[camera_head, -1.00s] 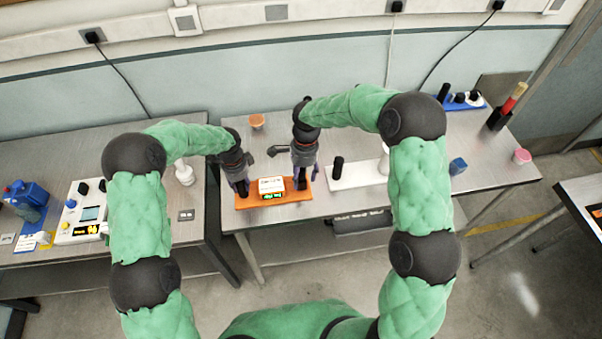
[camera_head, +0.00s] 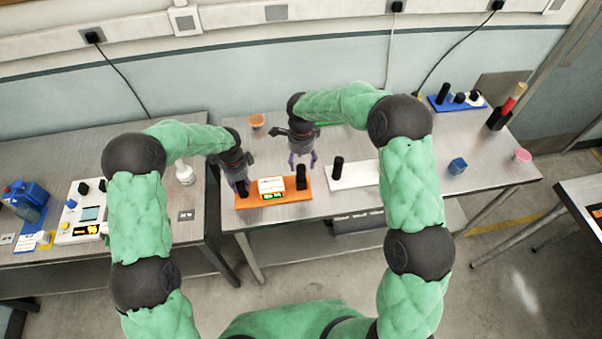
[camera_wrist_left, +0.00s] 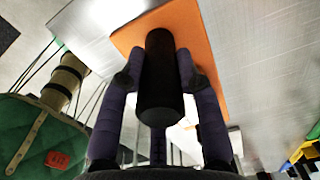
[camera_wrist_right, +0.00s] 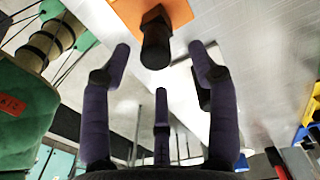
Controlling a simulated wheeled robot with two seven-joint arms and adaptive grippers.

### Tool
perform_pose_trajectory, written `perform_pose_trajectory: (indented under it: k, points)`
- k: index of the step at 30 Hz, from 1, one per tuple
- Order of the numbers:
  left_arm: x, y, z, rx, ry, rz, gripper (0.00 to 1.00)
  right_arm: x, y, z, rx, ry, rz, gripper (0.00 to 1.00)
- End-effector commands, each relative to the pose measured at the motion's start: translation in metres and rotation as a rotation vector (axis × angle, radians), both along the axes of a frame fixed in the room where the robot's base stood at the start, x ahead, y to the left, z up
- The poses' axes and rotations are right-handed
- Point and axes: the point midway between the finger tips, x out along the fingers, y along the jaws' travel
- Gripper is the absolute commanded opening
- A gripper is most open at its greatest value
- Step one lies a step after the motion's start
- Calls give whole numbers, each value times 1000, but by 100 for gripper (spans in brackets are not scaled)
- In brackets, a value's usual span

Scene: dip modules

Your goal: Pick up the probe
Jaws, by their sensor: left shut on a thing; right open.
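An orange base (camera_head: 254,203) lies near the front of the middle table, with a small white box with a lit display (camera_head: 271,186) on it. My left gripper (camera_head: 243,188) is shut on a black cylinder (camera_wrist_left: 160,80) at the base's left end. The fingers are on both sides of it in the left wrist view. Another black cylinder (camera_head: 301,178) stands at the base's right end and also shows in the right wrist view (camera_wrist_right: 156,45). My right gripper (camera_head: 302,160) is open and empty, just behind that cylinder and apart from it. I cannot tell which part is the probe.
A white base (camera_head: 356,176) with a black cylinder (camera_head: 338,168) lies to the right. An orange cup (camera_head: 256,121) is at the back. A blue cube (camera_head: 458,166) and pink cup (camera_head: 522,156) stand further right. A white bottle (camera_head: 184,174) stands on the left table.

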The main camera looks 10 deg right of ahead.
Motion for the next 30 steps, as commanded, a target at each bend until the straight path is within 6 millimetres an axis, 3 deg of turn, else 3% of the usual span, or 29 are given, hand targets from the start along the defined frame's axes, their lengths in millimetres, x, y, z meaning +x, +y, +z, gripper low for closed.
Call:
perform_pose_trajectory:
  k: [5,15,22,23,29,30]
  points:
    - [-1,0,-2,0,3,-1,0,-1,0,-9,0,1,1,60]
    - [-1,0,-2,0,3,-1,0,-4,2,-51,0,1,1,60]
    - [-1,0,-2,0,3,-1,0,-4,2,-54,0,-1,1,60]
    - [-1,0,-2,0,3,-1,0,-4,2,-54,0,-1,1,57]
    - [-1,0,-2,0,3,-1,0,-4,2,-54,0,-1,1,1]
    - [-1,0,-2,0,3,-1,0,-4,2,-54,0,0,1,0]
